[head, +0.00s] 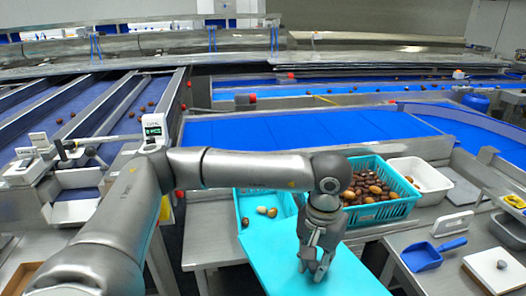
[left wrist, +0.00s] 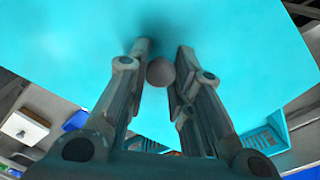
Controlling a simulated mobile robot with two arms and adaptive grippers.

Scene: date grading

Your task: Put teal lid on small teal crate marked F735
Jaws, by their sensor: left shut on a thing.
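The teal lid (head: 345,272) is a broad flat panel in front of the crates in the head view. It fills much of the left wrist view (left wrist: 230,50). My left gripper (head: 317,268) is shut on the lid's small round grey knob (left wrist: 160,72), fingers pointing down. A teal crate (head: 241,215) with a few pale and brown dates stands just behind the lid, partly hidden by it and my arm. A second teal crate (head: 390,210), full of dates, stands to its right. I cannot read F735 on either. My right gripper is not in view.
A white bin (head: 428,180) stands right of the full crate. A blue scoop (head: 423,256), a white plate with a knob (head: 492,272) and a white block (head: 453,223) lie on the steel bench at right. Blue conveyors (head: 300,128) run behind.

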